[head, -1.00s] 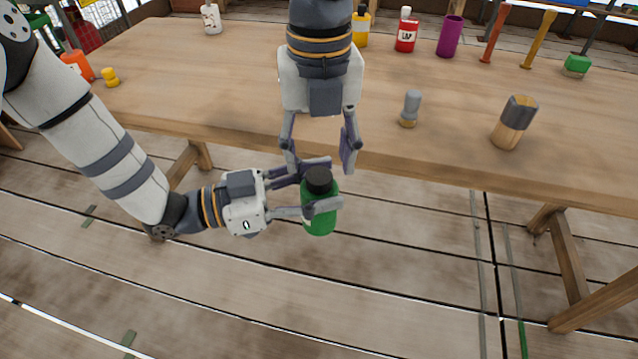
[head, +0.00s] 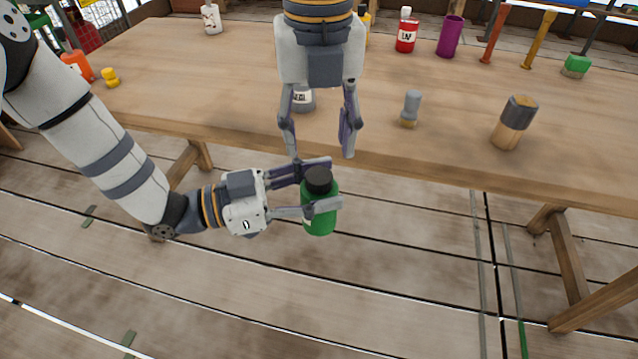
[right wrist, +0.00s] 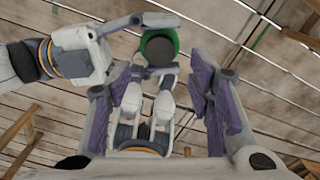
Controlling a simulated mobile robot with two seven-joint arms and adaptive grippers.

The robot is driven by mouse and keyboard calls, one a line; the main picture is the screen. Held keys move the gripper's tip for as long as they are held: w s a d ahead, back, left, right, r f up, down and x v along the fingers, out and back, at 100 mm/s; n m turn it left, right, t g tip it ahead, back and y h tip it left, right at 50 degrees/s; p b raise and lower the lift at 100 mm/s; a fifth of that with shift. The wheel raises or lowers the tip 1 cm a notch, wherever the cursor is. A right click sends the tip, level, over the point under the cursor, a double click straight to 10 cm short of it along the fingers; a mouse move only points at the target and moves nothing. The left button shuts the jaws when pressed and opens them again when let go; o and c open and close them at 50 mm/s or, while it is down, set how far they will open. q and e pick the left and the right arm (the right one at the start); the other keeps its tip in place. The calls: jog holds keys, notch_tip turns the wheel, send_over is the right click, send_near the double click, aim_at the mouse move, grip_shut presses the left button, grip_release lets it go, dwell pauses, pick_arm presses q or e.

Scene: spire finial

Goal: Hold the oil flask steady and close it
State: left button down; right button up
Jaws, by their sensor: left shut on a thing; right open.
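The oil flask appears to be the green bottle (head: 320,218) with a black cap (head: 319,180) on its top. It is upright in front of the table's front edge, above the floor. My left gripper (head: 322,186) is shut around the flask from the left. My right gripper (head: 320,146) is open and empty, pointing down, above and behind the cap. In the right wrist view the dark cap (right wrist: 158,47) with a green rim around it lies beyond my open right fingers (right wrist: 172,90). Whether the cap is fully tight cannot be told.
On the wooden table (head: 220,90) stand a grey labelled jar (head: 303,100) behind my right gripper, a small grey-topped peg (head: 410,108), a brush-like block (head: 514,122), a red bottle (head: 406,32) and a purple cup (head: 450,36). The space right of the flask is clear.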

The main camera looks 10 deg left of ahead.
aim_at(319, 175)
notch_tip(319, 175, down, 7)
jog(key=shift+r, duration=0.2)
grip_shut()
jog(key=shift+o, duration=0.3)
grip_release()
jog(key=shift+r, duration=0.15)
notch_tip(319, 175, up, 4)
jog(key=shift+r, duration=0.15)
